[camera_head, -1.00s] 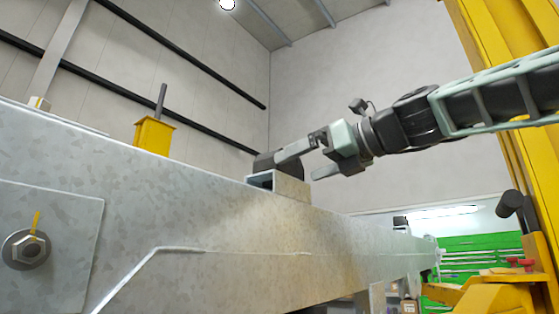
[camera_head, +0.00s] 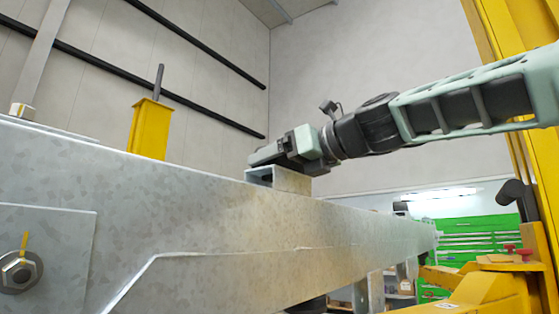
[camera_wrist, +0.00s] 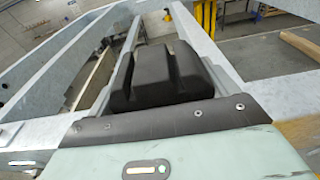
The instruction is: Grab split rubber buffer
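The rubber buffer (camera_wrist: 160,75) appears to be the black, ridged block in the middle of the wrist view, directly ahead of my gripper's pale green housing. I cannot tell its split, or where the block ends and any dark fingers begin. In the head view my gripper (camera_head: 264,156) lies low and nearly level over the top of an open-ended galvanized bracket (camera_head: 290,181) on the beam. The buffer is mostly hidden behind my gripper there. The finger gap does not show, so I cannot tell whether the fingers touch or hold the buffer.
The long galvanized beam (camera_head: 225,230) runs across the head view below my gripper. A yellow post (camera_head: 150,128) stands behind it at left. Green drawers (camera_head: 480,240) and yellow structure (camera_head: 470,298) are at right. Rails (camera_wrist: 50,65) and a wooden beam (camera_wrist: 300,43) show in the wrist view.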

